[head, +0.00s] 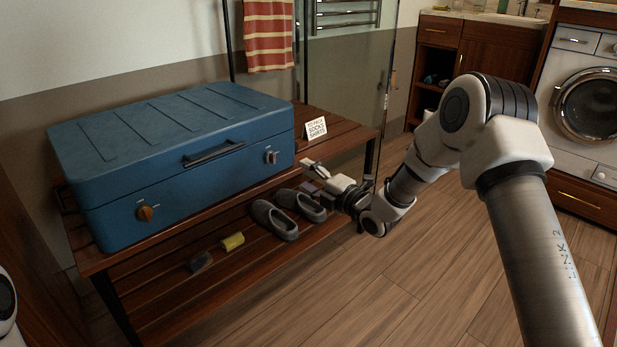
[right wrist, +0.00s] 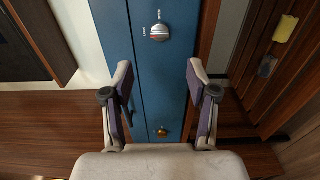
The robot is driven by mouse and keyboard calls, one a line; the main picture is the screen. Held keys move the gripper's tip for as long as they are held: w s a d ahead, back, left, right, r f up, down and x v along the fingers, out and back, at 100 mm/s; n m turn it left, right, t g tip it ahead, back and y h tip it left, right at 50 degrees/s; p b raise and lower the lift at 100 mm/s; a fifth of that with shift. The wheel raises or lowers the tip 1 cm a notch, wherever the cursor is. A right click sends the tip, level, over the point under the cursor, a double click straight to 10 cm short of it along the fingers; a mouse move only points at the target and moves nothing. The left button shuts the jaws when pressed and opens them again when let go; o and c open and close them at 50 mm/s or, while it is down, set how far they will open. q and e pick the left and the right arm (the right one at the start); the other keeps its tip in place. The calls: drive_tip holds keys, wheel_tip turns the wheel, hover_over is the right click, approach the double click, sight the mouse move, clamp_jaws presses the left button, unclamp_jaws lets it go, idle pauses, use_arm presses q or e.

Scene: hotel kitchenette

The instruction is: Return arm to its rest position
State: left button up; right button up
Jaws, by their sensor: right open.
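My right arm reaches in from the right of the head view. Its gripper (head: 318,172) is just off the right front corner of a closed blue case (head: 165,155). In the right wrist view my right gripper (right wrist: 158,80) is open, with nothing between its fingers. The blue case (right wrist: 170,75) lies beyond the fingers, and a silver latch knob (right wrist: 159,32) shows on it. I cannot tell from the views whether the gripper touches the case. A small white part at the left edge of the head view seems to be mine; my left gripper is not seen.
The case stands on a slatted wooden bench (head: 345,132) beside a small sign card (head: 315,128). The lower shelf holds grey slippers (head: 275,220), a yellow item (head: 233,242) and a dark item (head: 201,262). Wooden floor (head: 400,285) is open in front. A washing machine (head: 583,105) is at the right.

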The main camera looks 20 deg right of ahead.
idle(0.4)
drive_tip(key=s+a+f+m+g+h+p, duration=0.1)
drive_tip(key=s+a+f+m+g+p, duration=0.2)
drive_tip(key=s+f, duration=0.75)
drive_tip(key=s+a+f+m+g+h, duration=0.2)
drive_tip(key=s+a+f+g, duration=0.25)
drive_tip(key=s+f, duration=0.65)
drive_tip(key=s+d+f+m+g+h, duration=0.1)
drive_tip(key=s+f+m+g, duration=0.2)
drive_tip(key=s+m, duration=0.4)
drive_tip(key=s+d+f+m+g+h+p, duration=0.1)
drive_tip(key=s+d+f+m+g+h, duration=0.2)
drive_tip(key=s, duration=0.6)
drive_tip(key=s+f+m+g, duration=0.3)
drive_tip(key=s+m, duration=0.4)
drive_tip(key=s, duration=0.1)
wheel_tip(320, 180, up, 38)
drive_tip(key=p, duration=3.8)
drive_tip(key=shift+w+d+r+m, duration=0.15)
drive_tip(key=shift+r+m, duration=0.1)
drive_tip(key=shift+m, duration=0.15)
